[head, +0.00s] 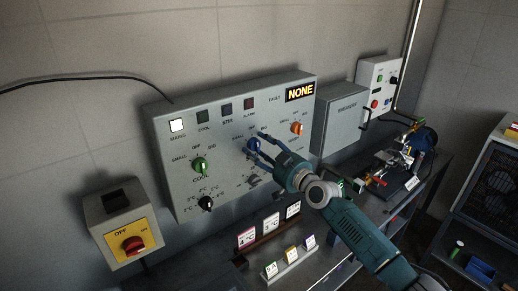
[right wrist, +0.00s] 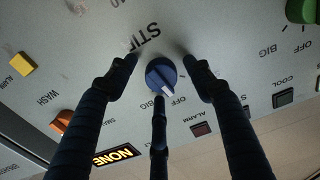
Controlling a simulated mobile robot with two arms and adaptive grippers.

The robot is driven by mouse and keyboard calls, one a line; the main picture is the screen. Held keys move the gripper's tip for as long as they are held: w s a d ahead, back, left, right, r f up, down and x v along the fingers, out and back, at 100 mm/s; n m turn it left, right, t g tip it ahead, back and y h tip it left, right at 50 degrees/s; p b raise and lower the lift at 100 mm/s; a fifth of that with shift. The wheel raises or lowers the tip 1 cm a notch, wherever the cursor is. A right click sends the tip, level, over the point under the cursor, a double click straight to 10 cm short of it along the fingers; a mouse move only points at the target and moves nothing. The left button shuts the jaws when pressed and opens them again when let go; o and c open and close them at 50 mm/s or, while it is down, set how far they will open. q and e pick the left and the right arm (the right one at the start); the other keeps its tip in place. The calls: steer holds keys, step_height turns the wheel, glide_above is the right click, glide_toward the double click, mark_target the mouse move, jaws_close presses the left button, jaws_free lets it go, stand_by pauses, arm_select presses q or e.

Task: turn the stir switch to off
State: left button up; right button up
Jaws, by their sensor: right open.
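The stir switch is a blue knob (head: 253,146) on the grey control panel (head: 180,128). In the right wrist view, which is upside down, the blue knob (right wrist: 160,75) sits under the printed STIR, and its white pointer is turned toward the OFF label. My right gripper (head: 256,139) is open in front of the knob. In the right wrist view its fingers (right wrist: 165,72) stand around the knob, two at the sides with gaps and one below, close to the pointer. Whether that finger touches cannot be told. The stir lamp (head: 227,109) looks dark. My left gripper is not in view.
A green knob (head: 199,165), a black knob (head: 205,203) and an orange knob (head: 297,128) share the panel. The mains lamp (head: 176,125) is lit white, and the fault display (head: 300,92) reads NONE.

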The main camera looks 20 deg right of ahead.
steer(key=c, duration=1.2)
steer(key=shift+o, duration=0.2)
steer(key=shift+f+m+b, duration=0.25)
steer(key=shift+m+b, duration=0.2)
steer(key=shift+m, duration=0.05)
steer(key=shift+a+m, duration=0.1)
steer(key=shift+m, duration=0.4)
